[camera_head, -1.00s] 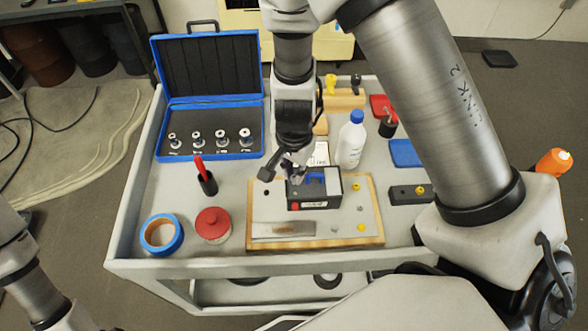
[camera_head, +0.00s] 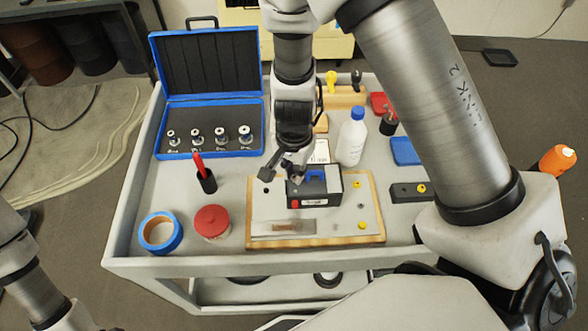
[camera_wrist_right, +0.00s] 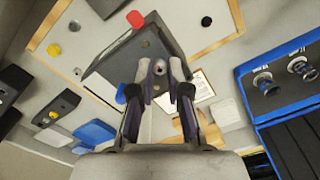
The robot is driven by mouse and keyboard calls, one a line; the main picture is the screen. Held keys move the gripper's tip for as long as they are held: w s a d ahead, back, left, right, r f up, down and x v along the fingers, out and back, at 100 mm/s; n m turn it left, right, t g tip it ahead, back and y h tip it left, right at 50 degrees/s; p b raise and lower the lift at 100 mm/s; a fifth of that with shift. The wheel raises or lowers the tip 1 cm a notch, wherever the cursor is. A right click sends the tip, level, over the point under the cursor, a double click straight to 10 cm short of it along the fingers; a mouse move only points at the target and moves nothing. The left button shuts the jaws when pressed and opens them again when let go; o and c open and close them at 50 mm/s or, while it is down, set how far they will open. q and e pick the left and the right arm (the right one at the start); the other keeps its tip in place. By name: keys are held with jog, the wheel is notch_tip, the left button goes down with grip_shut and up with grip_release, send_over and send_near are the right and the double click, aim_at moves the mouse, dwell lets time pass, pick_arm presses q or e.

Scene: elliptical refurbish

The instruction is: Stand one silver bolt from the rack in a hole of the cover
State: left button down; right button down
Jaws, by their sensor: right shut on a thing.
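My right gripper (camera_head: 296,175) is over the left part of a dark grey box (camera_head: 330,186), which I take to hold the cover. In the wrist view its fingers (camera_wrist_right: 160,68) are closed on a small silver piece, apparently a silver bolt (camera_wrist_right: 158,67). The box top (camera_wrist_right: 140,46) shows a round hole beside the fingertips; I cannot tell whether the bolt touches it. The box sits on a wooden-edged board (camera_head: 376,232). A dark block with a yellow knob (camera_head: 405,192), possibly the rack, is at the right. My left gripper is outside the view.
An open blue case (camera_head: 210,152) with several silver knobbed pieces stands at the back left.

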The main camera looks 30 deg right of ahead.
jog(key=c, duration=1.1)
grip_release()
jog(key=shift+o, duration=0.2)
notch_tip(320, 180, up, 12)
